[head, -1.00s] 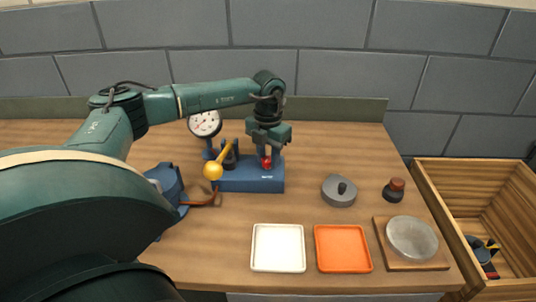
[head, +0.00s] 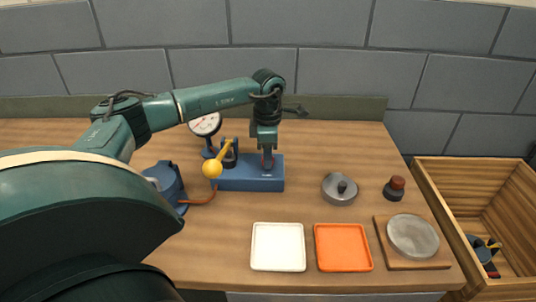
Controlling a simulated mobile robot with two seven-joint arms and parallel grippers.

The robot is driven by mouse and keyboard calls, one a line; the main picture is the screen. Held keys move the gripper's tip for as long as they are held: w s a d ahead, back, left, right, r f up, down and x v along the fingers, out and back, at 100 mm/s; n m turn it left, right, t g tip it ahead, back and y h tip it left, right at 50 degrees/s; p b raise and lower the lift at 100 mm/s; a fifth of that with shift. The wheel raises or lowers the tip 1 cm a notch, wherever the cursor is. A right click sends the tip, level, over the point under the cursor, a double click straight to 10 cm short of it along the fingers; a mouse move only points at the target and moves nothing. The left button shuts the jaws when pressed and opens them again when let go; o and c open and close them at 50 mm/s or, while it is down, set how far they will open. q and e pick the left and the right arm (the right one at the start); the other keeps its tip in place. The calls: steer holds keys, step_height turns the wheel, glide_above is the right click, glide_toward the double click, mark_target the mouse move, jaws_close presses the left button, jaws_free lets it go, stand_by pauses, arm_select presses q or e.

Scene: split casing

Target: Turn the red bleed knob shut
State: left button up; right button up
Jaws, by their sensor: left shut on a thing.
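A blue pump block (head: 234,181) stands on the wooden bench, with a yellow ball-ended lever (head: 212,169) at its left side and a dial gauge (head: 205,125) behind it. My left gripper (head: 267,160) points down over the right part of the block and is shut on the red bleed knob. The knob is mostly hidden by the fingers; at most a sliver of red shows. My right gripper is not in view.
A blue vise-like part (head: 167,183) stands left of the block.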

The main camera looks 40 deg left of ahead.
arm_select(q)
steer(key=m, duration=0.3)
steer(key=shift+m, duration=0.4)
steer(key=m, duration=0.2)
steer(key=shift+m+b, duration=0.3)
steer(key=shift+b, duration=0.1)
steer(key=m, duration=0.4)
steer(key=shift+m+b, duration=0.3)
steer(key=m, duration=0.7)
steer(key=shift+m+b, duration=0.4)
steer(key=shift+m, duration=0.4)
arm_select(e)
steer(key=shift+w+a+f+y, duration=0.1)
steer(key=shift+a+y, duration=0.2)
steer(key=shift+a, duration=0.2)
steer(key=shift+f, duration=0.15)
arm_select(q)
steer(key=o, duration=1)
steer(key=shift+s, duration=0.1)
steer(key=shift+c, duration=0.2)
